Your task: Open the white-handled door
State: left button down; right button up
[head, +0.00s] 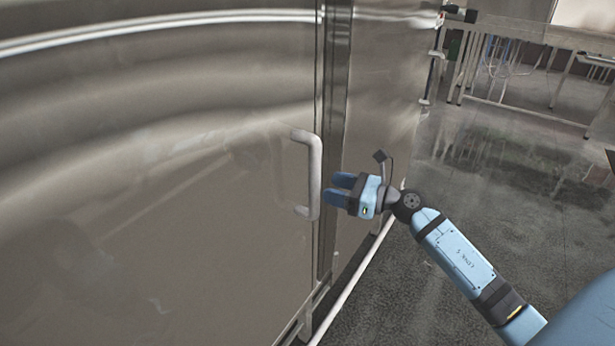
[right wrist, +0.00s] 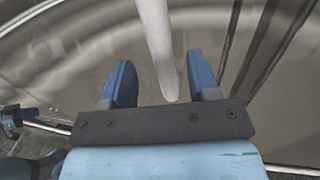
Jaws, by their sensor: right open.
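The white handle (head: 313,178) is a vertical bar with bent ends on the shiny metal door (head: 220,240), near the door's right edge. The door looks shut against the frame. My right gripper (head: 336,190), with blue fingers, is open just right of the handle's lower half. In the right wrist view, the handle (right wrist: 157,45) comes down between the two spread fingers of my right gripper (right wrist: 160,68). I cannot tell whether either finger touches it. My left gripper is not in the head view.
A vertical frame post (head: 336,130) and another metal panel (head: 385,95) stand right of the door. A pale rail (head: 350,285) runs low along the cabinet's base. Grey floor (head: 490,190) lies open to the right, with a metal table (head: 520,30) at the back.

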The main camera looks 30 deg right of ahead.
jog(key=p+x, duration=0.1)
jog(key=x, duration=0.6)
jog(key=shift+w+f, duration=0.1)
jog(key=shift+w, duration=0.05)
grip_shut()
